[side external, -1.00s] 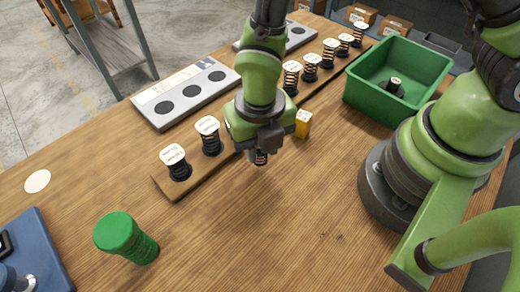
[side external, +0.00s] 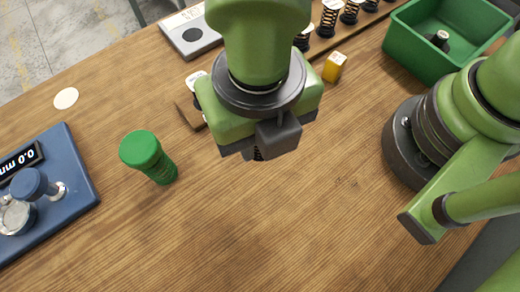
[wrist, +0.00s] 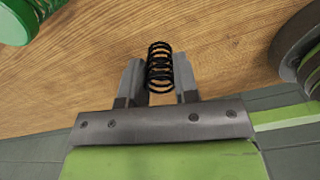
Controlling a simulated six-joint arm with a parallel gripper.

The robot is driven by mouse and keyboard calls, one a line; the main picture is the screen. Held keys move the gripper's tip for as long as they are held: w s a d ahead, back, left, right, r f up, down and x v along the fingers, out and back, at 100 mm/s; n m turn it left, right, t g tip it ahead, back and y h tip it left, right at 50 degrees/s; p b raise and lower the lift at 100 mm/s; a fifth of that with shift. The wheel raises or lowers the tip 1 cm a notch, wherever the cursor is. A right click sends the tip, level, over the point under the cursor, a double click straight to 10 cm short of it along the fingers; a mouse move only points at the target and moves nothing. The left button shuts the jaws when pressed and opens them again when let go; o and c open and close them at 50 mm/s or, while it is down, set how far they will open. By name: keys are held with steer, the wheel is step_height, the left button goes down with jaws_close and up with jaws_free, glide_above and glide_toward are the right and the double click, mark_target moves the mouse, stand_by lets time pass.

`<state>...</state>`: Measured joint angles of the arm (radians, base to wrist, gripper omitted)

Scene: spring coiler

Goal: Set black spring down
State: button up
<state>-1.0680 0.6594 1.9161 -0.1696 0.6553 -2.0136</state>
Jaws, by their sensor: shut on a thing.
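The black spring (wrist: 160,66) is a dark open coil, seen in the wrist view between the two fingers of my gripper (wrist: 160,85). My gripper is shut on it, with a finger on each side. In the side external view my gripper (side external: 262,150) is above the wooden table, and only a small dark part of the spring (side external: 258,154) shows beneath it. The spring looks held above the wood; the gap is hard to judge.
A green cylinder (side external: 150,156) stands left of my gripper. A blue gauge (side external: 75,185) lies at far left, near a white disc (side external: 65,98). Springs on a wooden rack (side external: 372,22), a yellow block (side external: 334,66) and a green bin (side external: 425,62) are behind. The front table is clear.

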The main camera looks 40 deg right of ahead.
step_height(320, 180, down, 10)
steer(key=shift+s+a+r, duration=0.1)
steer(key=shift+r, duration=0.15)
steer(key=shift+f, duration=0.1)
steer(key=o, duration=0.9)
step_height(320, 180, up, 12)
steer(key=shift+r, duration=0.15)
